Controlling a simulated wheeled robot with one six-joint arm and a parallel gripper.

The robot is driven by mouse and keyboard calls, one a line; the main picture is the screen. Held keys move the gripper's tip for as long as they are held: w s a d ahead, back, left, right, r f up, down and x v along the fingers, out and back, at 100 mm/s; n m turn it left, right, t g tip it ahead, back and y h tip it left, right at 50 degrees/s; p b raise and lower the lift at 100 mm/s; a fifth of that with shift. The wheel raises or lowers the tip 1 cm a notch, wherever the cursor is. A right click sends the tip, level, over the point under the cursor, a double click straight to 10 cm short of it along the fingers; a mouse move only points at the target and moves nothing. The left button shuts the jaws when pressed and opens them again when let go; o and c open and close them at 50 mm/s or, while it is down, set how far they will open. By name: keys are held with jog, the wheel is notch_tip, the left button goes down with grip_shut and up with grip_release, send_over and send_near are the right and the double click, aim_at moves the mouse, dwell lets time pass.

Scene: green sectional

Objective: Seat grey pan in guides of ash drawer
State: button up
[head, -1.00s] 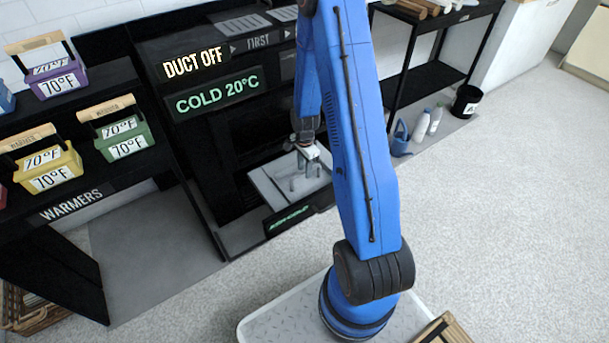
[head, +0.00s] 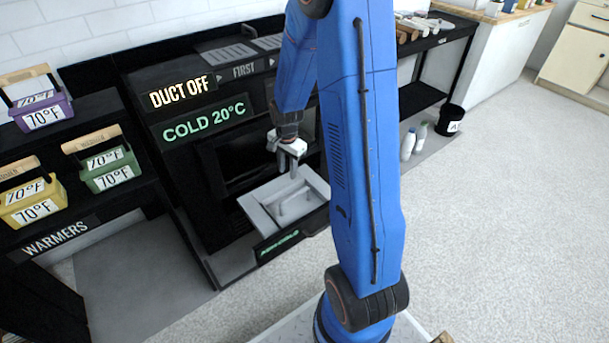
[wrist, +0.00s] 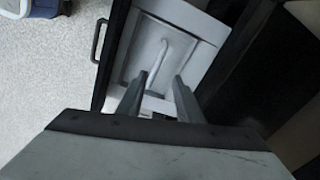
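The grey pan (head: 262,217) is a shallow rectangular tray with a raised bar handle. It lies in the pulled-out black drawer, whose front (head: 318,221) carries a green lit label. In the wrist view the pan (wrist: 190,68) fills the space ahead, with the drawer's dark front and pull handle (wrist: 97,40) to its left. My gripper (head: 293,174) is above the pan. Its two fingers (wrist: 158,96) are apart, with the pan's handle showing beyond and between them. The guides are hidden, so I cannot tell how the pan sits in them.
A black cabinet with lit signs (head: 205,122) stands behind the drawer. Warmer shelves with yellow (head: 30,200), green (head: 108,170) and purple (head: 40,105) boxes are at left. A black bin (head: 449,120) and white bottles (head: 408,144) stand at right.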

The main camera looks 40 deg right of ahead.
jog(key=s+a+r+n+t, duration=0.1)
jog(key=s+a+r+n, duration=0.4)
jog(key=r, duration=0.5)
jog(key=s+a+r+n+t, duration=0.1)
jog(key=s+a+r+n, duration=0.15)
jog(key=s+r, duration=0.55)
jog(key=s+a+r+n+t, duration=0.1)
jog(key=s+a+r+n, duration=0.1)
jog(key=s, duration=0.6)
jog(key=s+a+r+n+t, duration=0.1)
jog(key=s+a+r+n, duration=0.2)
jog(key=s+r+n, duration=0.2)
notch_tip(320, 180, up, 2)
jog(key=s, duration=0.2)
jog(key=shift+s, duration=0.35)
